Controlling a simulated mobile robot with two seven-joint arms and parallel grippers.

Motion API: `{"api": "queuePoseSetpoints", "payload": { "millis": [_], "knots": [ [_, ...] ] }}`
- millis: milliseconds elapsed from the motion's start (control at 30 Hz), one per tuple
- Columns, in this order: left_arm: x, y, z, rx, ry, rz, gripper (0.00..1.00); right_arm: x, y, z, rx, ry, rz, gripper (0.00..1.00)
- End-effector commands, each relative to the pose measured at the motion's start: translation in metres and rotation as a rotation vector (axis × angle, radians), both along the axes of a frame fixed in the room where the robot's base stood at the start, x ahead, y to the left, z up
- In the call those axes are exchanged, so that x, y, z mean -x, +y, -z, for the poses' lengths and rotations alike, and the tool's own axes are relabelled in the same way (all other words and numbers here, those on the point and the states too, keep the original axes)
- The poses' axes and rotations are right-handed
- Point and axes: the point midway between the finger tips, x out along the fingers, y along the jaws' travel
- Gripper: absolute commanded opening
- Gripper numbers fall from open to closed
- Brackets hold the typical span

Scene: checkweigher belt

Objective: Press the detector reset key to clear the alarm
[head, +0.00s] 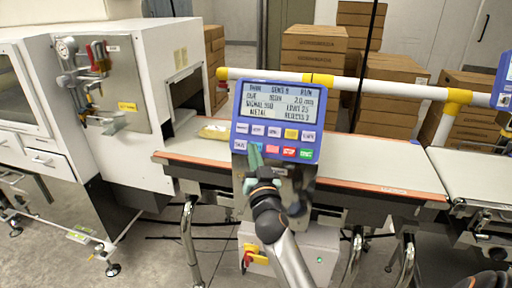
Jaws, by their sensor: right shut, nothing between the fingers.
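The blue detector panel (278,120) stands at mid-picture, facing me. Its lit screen (280,103) shows several lines of small dark text; "METAL" seems readable. Below the screen is a row of pale keys with one yellow key (291,134). The lower row shows red keys (289,151), a green key (305,153) and a pale key (240,145) at the left. My right gripper (255,158) is shut and empty, its tips at the lower left of the panel. It covers part of the lower row; contact cannot be told. Which key is reset is too small to read. My left gripper is out of view.
The conveyor belt (365,182) runs across behind and below the panel, with a yellowish packet (215,132) on it at the left. A white machine housing (130,105) stands left. A white and yellow rail (390,88) and stacked cartons (315,50) are behind.

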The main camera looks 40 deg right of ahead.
Motion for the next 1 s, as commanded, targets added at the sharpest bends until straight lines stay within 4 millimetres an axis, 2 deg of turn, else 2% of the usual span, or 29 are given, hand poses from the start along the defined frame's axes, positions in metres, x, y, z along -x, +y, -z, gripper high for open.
{"api": "queuePoseSetpoints", "payload": {
  "millis": [1000],
  "knots": [
    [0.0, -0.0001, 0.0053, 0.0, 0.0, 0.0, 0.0, -0.005, -0.0057, 0.0039, 0.0, -0.001, 0.0, 0.0]
  ]
}}
